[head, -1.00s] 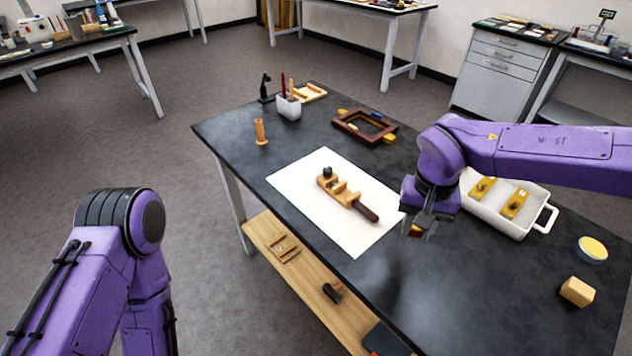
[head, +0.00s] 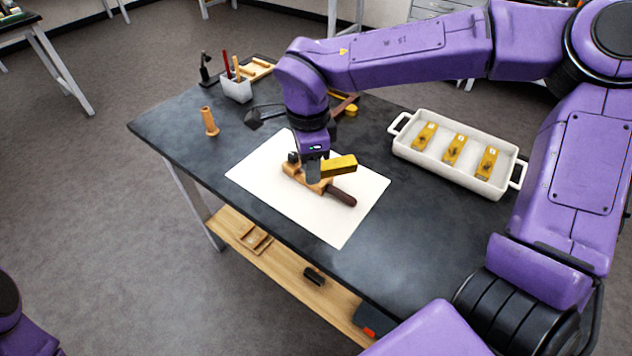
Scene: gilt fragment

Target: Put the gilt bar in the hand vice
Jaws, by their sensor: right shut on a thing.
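The wooden hand vice (head: 294,171) lies on a white sheet (head: 262,178), its dark handle (head: 342,196) pointing to the lower right. My right gripper (head: 314,176) points down over the vice and is shut on the yellow gilt bar (head: 340,165). The bar sticks out to the right of the fingers, above the vice's handle end. The gripper hides part of the vice's jaws, and I cannot tell whether the bar touches them. My left gripper is out of view.
A white tray (head: 398,151) with three gilt pieces stands to the right. A wooden peg (head: 209,122), a white pen pot (head: 237,90) and a dark frame, partly hidden by my arm, stand behind. The dark table (head: 415,215) is clear in front of the tray.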

